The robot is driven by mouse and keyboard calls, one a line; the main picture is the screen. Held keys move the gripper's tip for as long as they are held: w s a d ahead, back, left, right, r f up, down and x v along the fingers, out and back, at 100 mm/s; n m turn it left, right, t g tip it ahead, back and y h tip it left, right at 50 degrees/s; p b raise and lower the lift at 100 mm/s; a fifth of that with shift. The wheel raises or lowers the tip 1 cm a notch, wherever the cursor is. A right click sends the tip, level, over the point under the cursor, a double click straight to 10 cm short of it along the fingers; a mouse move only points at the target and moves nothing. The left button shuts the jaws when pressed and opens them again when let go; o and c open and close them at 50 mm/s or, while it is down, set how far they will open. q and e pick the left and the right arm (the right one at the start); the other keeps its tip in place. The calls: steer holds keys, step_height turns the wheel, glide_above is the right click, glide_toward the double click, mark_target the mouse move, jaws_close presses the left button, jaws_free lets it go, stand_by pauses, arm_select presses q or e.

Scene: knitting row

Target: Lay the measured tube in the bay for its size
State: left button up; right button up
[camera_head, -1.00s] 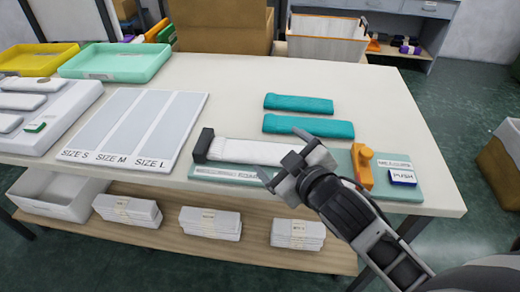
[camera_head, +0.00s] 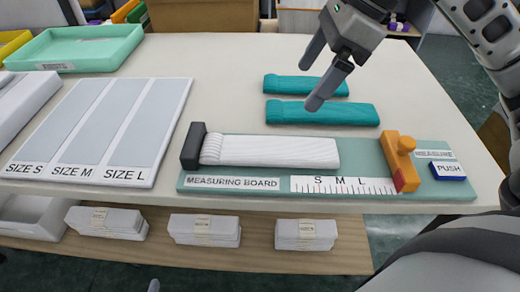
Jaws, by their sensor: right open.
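A white ribbed tube (camera_head: 270,151) lies flat on the green measuring board (camera_head: 250,184), its left end against the dark end block (camera_head: 193,146). Its right end stops above about the M mark of the S M L scale (camera_head: 343,186). The orange slider (camera_head: 398,160) stands apart from it, further right. The bay board (camera_head: 108,130) at left has three empty grey bays labelled SIZE S, SIZE M and SIZE L. My right gripper (camera_head: 309,87) is open and empty, above the teal tubes behind the board.
Two teal tubes (camera_head: 322,113) lie behind the measuring board. A blue PUSH button (camera_head: 447,170) is at its right end. A mint tray (camera_head: 80,48) stands at back left. Folded white bundles (camera_head: 204,229) lie on the lower shelf.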

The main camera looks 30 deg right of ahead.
glide_above(271, 147)
steer(key=s+d, duration=0.1)
steer(key=d, duration=0.2)
steer(key=f, duration=0.9)
steer(key=shift+a+f, duration=0.25)
steer(key=shift+f, duration=0.15)
steer(key=shift+s+x, duration=0.15)
steer(key=shift+x, duration=1.2)
steer(key=shift+s+x, duration=0.1)
steer(key=shift+x, duration=1.25)
steer(key=c, duration=1.1)
